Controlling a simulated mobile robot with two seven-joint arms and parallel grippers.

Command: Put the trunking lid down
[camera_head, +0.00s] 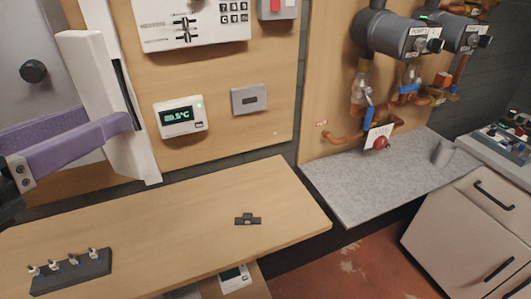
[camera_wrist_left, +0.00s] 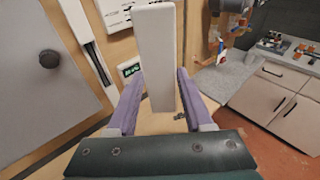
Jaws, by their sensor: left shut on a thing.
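The trunking lid (camera_head: 95,100) is a long, plain white strip. My left gripper (camera_head: 125,122), with purple fingers, is shut on it and holds it nearly upright above the left part of the wooden worktop (camera_head: 190,225). In the left wrist view the lid (camera_wrist_left: 157,50) stands between the two fingers (camera_wrist_left: 158,76). In the head view the lid hides part of the wall behind it. The white trunking with a dark open slot (camera_wrist_left: 98,62) shows on the wall in the left wrist view. My right gripper is not in view.
A dark block with several small connectors (camera_head: 72,272) sits at the worktop's front left. A small black part (camera_head: 248,219) lies near its right end. The worktop between them is clear. A thermostat (camera_head: 181,116) and pumps (camera_head: 395,38) are on the wall boards.

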